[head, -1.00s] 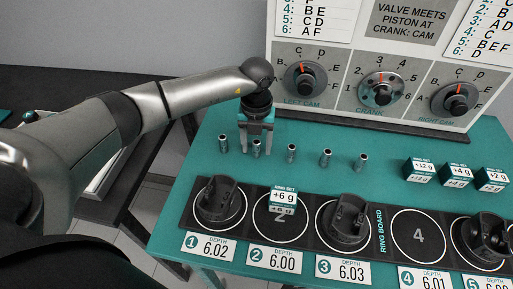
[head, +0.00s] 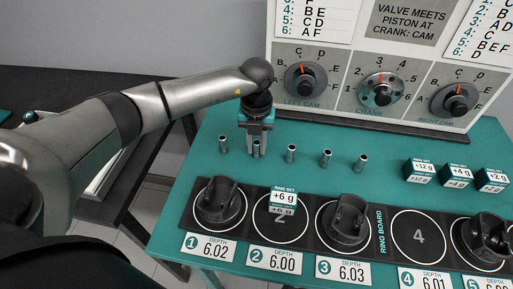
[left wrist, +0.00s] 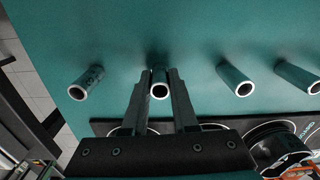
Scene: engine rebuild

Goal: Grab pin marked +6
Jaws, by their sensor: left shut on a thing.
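Several small metal pins stand in a row on the teal table. My left gripper (head: 256,150) points down at the second pin from the left (head: 256,148) and is shut on it. In the left wrist view the two dark fingers (left wrist: 160,82) sit on either side of this hollow pin (left wrist: 160,91). The first pin (head: 222,144) is to its left and the third pin (head: 291,153) to its right, both apart from the fingers. No marking can be read on the held pin. My right gripper is not in view.
A black ring board (head: 380,263) with pistons lies in front of the pins. A ring set box marked +6 g (head: 283,201) sits on its spot 2. More ring boxes (head: 457,175) stand at the right. A dial panel (head: 420,72) rises behind.

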